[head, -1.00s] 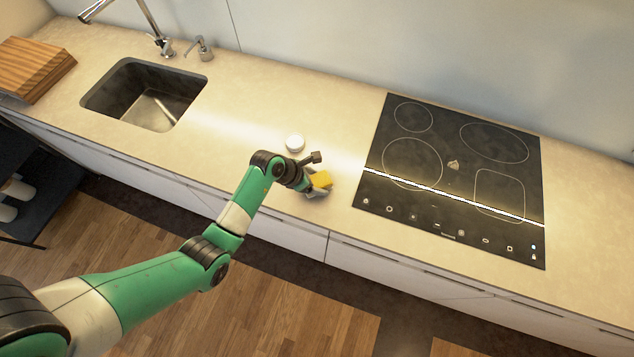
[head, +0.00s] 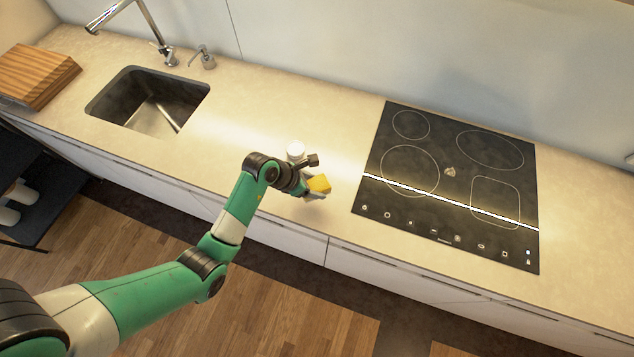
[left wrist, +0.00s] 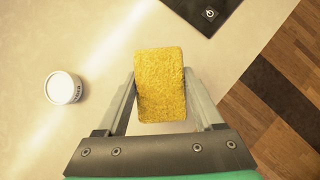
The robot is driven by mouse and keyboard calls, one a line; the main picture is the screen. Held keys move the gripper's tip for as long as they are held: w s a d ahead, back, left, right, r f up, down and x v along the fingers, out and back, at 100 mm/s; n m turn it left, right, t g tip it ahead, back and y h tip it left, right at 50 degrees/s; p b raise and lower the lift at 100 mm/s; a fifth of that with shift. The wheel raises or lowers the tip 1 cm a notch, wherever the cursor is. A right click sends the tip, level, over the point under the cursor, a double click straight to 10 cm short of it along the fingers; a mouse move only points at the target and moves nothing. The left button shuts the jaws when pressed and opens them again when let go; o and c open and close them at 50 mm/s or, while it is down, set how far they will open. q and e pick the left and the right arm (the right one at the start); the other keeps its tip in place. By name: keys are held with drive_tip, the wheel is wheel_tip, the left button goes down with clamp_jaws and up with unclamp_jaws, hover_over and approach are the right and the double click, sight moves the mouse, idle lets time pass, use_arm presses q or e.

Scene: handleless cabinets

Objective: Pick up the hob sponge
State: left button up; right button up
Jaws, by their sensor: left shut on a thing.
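The hob sponge (head: 319,184) is a small yellow block beside the left edge of the black hob, at the end of my left arm. My left gripper (head: 314,190) is shut on it. In the left wrist view the sponge (left wrist: 160,84) sits between the two grey fingers of my gripper (left wrist: 162,100), one on each side. The sponge's lower end hides part of the space between the fingers. I cannot tell exactly how far it is above the counter. My right gripper is in neither view.
A small white round jar (head: 296,149) stands just behind my gripper, and it also shows in the left wrist view (left wrist: 63,88). The black hob (head: 450,172) lies to the right. The sink (head: 150,98) and wooden board (head: 36,75) are left. Counter between is clear.

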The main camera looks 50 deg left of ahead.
sight(318, 190)
use_arm(q)
drive_tip(key=s+r, duration=0.1)
drive_tip(key=s+d+r+p, duration=0.1)
drive_tip(key=r, duration=0.1)
drive_tip(key=shift+s+r, duration=0.15)
drive_tip(key=shift+r, duration=0.15)
drive_tip(key=s+d+r+p, duration=0.2)
drive_tip(key=s+d+r, duration=0.2)
drive_tip(key=s, duration=0.4)
drive_tip(key=shift+s+d, duration=0.15)
drive_tip(key=shift+s, duration=0.25)
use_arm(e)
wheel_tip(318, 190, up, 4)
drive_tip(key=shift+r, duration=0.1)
